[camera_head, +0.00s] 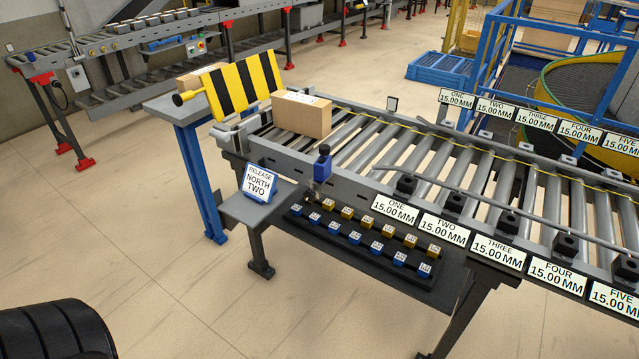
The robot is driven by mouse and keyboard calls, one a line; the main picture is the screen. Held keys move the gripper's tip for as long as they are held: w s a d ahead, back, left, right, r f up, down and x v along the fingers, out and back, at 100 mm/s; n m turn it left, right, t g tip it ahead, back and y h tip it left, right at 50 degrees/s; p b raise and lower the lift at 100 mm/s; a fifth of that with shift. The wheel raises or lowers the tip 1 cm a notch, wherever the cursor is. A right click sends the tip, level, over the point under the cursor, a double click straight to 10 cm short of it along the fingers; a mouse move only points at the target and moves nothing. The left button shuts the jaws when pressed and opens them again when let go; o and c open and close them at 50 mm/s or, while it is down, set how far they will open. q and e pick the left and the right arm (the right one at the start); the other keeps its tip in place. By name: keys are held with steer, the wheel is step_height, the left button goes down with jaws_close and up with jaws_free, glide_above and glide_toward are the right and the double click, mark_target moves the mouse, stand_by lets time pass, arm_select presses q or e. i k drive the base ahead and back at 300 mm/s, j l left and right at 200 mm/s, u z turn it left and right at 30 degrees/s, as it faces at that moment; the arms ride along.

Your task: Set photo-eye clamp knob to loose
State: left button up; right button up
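A small blue block with a black knob (324,150) on top stands on the near side rail of the roller conveyor. It looks like the photo-eye and its clamp knob. The blue body (320,169) sits just below the knob, on a thin post. The knob's loose or tight setting is too small to read. Neither of my grippers is in view.
A cardboard box (302,114) sits on the rollers before a yellow-black striped plate (241,87). A sign reading RELEASE NORTH TWO (260,183) stands by a black tray (345,255) of blue and yellow blocks. Floor at front left (140,240) is mostly clear.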

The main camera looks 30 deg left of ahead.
mark_target(310, 194)
steer(key=i+j, duration=0.1)
steer(key=j, duration=0.5)
steer(key=i+j, duration=0.1)
steer(key=j, duration=1.1)
steer(key=i+j, duration=0.15)
steer(key=j, duration=0.45)
